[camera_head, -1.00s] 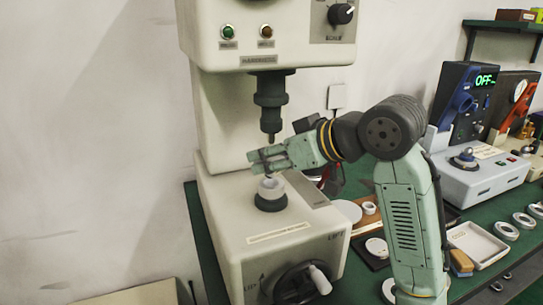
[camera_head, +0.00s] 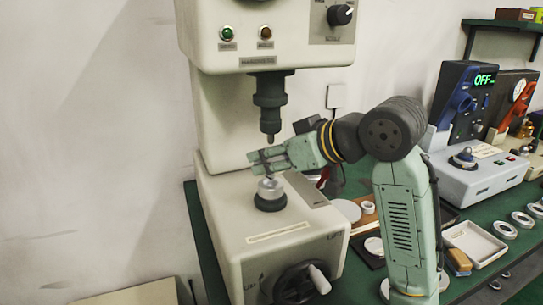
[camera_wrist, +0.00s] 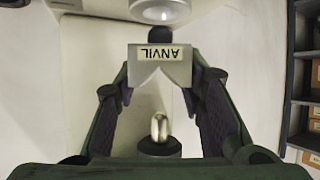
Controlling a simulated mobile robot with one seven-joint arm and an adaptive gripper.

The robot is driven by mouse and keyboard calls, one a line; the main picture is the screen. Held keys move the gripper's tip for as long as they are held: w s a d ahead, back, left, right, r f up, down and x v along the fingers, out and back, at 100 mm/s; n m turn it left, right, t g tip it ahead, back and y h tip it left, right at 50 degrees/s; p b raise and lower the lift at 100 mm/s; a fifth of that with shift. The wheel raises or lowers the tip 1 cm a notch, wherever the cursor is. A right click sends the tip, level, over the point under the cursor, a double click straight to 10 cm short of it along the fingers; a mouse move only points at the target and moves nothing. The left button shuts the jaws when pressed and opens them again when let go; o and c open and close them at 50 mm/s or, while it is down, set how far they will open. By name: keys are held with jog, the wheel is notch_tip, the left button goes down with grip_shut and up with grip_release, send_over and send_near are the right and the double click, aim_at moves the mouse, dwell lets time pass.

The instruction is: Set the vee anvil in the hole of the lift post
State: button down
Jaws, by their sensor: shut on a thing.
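My gripper (camera_head: 266,160) is in the machine's gap, above the lift post (camera_head: 270,196) and below the dark spindle (camera_head: 270,105). It is shut on the vee anvil (camera_wrist: 160,66), a grey block with a V notch and an ANVIL label. In the wrist view the notch faces the spindle side, at the bottom, and a dark stem (camera_wrist: 160,34) points towards the pale round top of the post (camera_wrist: 165,10). The hole is hidden, and I cannot tell whether the stem touches the post. In the head view the fingers mostly hide the anvil.
The spindle hangs close over my gripper. A handwheel (camera_head: 300,284) is on the machine's front. A white tray (camera_head: 474,244), several rings (camera_head: 504,230) and a blue-and-grey device (camera_head: 468,150) with an OFF display stand on the green bench to the right.

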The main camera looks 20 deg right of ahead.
jog(key=shift+s+f+b, duration=0.15)
jog(key=shift+f+b, duration=0.25)
jog(key=shift+f, duration=0.1)
jog(key=shift+f, duration=0.2)
jog(key=shift+r, duration=0.25)
